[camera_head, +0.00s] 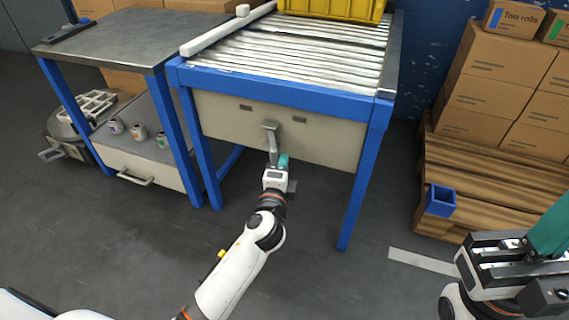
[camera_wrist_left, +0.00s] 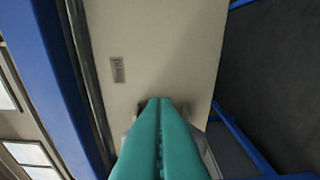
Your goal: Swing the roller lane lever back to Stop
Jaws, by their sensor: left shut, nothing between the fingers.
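The roller lane (camera_head: 290,50) has a blue frame and a beige front panel (camera_head: 225,116). A grey lever (camera_head: 272,142) hangs roughly straight down from a bracket on this panel, between two small dark plates too small to read. My left gripper (camera_head: 283,161) has teal fingers, shut and empty, beside the lever's lower part on its right. I cannot tell whether they touch. In the left wrist view the shut fingers (camera_wrist_left: 160,104) point at the panel and hide most of the lever mount. My right gripper (camera_head: 550,232) is at the right edge, its fingertips cut off.
A yellow crate (camera_head: 335,8) sits on the rollers. A grey workbench (camera_head: 130,40) with blue legs and a drawer stands left. Cartons (camera_head: 490,85) on a wooden pallet (camera_head: 480,190) with a small blue bin (camera_head: 440,201) stand right. Floor before the lane is clear.

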